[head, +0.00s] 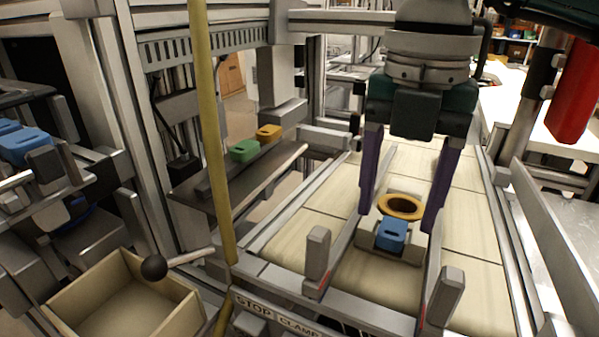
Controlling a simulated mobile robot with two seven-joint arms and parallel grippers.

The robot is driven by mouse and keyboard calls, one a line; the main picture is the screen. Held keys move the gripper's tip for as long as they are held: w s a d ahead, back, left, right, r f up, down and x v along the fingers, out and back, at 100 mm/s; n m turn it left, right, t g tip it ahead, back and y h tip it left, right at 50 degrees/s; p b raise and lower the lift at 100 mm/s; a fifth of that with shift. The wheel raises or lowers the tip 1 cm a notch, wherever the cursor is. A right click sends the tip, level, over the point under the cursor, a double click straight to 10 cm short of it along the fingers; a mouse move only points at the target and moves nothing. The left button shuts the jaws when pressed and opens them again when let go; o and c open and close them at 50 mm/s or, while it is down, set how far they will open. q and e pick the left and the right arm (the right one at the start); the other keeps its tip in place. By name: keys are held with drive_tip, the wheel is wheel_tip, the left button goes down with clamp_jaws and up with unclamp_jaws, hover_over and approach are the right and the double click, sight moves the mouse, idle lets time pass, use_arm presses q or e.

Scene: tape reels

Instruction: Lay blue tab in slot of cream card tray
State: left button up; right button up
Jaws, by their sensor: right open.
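The blue tab (391,234) lies at the front part of the small cream card tray (413,246), just in front of a dark-yellow ring (401,206). It looks set into the tray's slot, but I cannot tell whether it is fully seated. My right gripper (399,220) is open, pointing down, with one purple finger on each side of the ring and tab. Its fingers are apart from the tab, and nothing is held between them. My left gripper is not in view.
The tray sits on a cream tiled conveyor (380,280) between metal rails with upright posts. Green (244,150) and yellow (268,132) tabs lie on a metal shelf to the left. A yellow pole (209,140) and an open cream box (178,325) stand left. Another blue piece (25,143) is far left.

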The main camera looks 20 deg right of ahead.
sight(392, 234)
wheel_tip(392, 234, up, 10)
idle(0.3)
idle(0.5)
